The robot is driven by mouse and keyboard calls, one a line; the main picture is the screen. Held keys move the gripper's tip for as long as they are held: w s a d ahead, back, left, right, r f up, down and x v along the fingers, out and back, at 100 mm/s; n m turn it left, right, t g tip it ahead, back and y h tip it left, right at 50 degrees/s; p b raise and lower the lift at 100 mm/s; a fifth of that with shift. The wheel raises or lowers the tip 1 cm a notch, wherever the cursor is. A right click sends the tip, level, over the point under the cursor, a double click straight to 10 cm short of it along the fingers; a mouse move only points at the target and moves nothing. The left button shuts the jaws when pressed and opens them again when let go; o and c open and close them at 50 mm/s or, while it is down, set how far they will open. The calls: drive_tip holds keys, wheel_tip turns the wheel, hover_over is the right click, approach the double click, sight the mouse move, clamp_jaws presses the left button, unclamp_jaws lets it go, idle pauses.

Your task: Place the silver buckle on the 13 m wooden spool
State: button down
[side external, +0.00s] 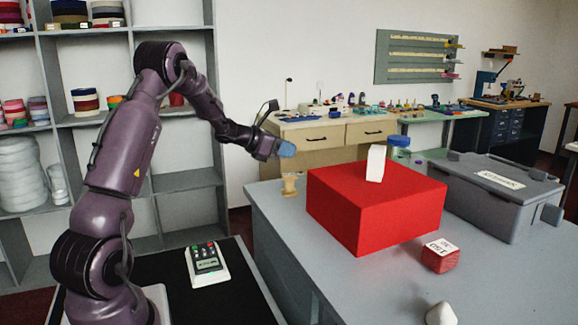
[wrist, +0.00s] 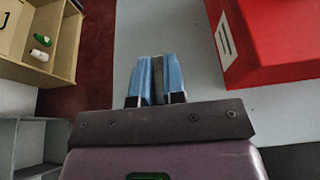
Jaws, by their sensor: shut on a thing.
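My gripper (side external: 287,149) has blue fingers and is in the air near the far left corner of the counter, above a small wooden spool (side external: 289,185) in the side view. The spool stands upright on the counter; no 13 m marking is readable on it. In the wrist view my gripper (wrist: 157,80) is shut on a narrow grey piece (wrist: 157,75), which I take to be the silver buckle. Its shape is mostly hidden between the fingers. It is apart from the spool. I cannot make out the spool in the wrist view.
A large red box (side external: 355,220) with a white block (side external: 376,163) on top stands right of the spool. A small red cube (side external: 440,258) and a white lump (side external: 441,313) lie nearer.

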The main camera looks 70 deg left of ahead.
sight(289, 175)
drive_tip(key=shift+w+a+f, duration=0.25)
drive_tip(key=shift+w+f, duration=0.05)
drive_tip(key=shift+f, duration=0.2)
drive_tip(key=shift+w+a+f, duration=0.25)
drive_tip(key=shift+w+f, duration=0.05)
drive_tip(key=shift+f, duration=0.15)
drive_tip(key=shift+w+f, duration=0.1)
drive_tip(key=shift+f, duration=1.55)
drive_tip(key=shift+f, duration=0.1)
drive_tip(key=c, duration=1.2)
unclamp_jaws()
